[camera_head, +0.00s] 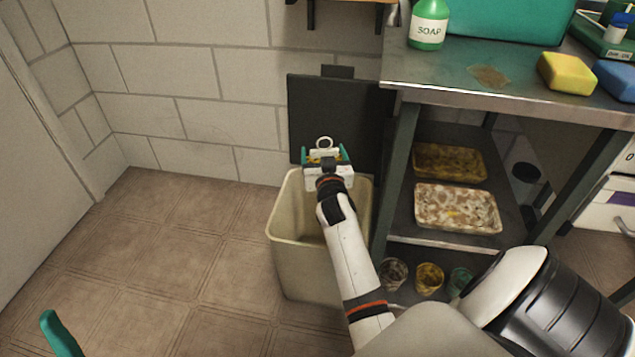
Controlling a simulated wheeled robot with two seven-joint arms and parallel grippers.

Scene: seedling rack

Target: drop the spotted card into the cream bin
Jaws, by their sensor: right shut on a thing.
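The cream bin (290,262) stands open on the floor, left of the metal bench. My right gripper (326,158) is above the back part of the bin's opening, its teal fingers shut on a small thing. Only a little yellow and dark colour of that thing, taken as the spotted card (325,161), shows between the fingers. A pale ring shows just beyond it. My gripper and wrist hide most of the card and part of the bin. A teal finger of my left gripper (60,334) shows at the lower left edge; its opening cannot be told.
A dark panel (335,110) stands against the wall behind the bin. The bench (455,75) holds a soap bottle (429,25), a yellow sponge (566,73) and a blue sponge. Two trays (457,208) sit on its lower shelf, with small pots below. Floor to the left is clear.

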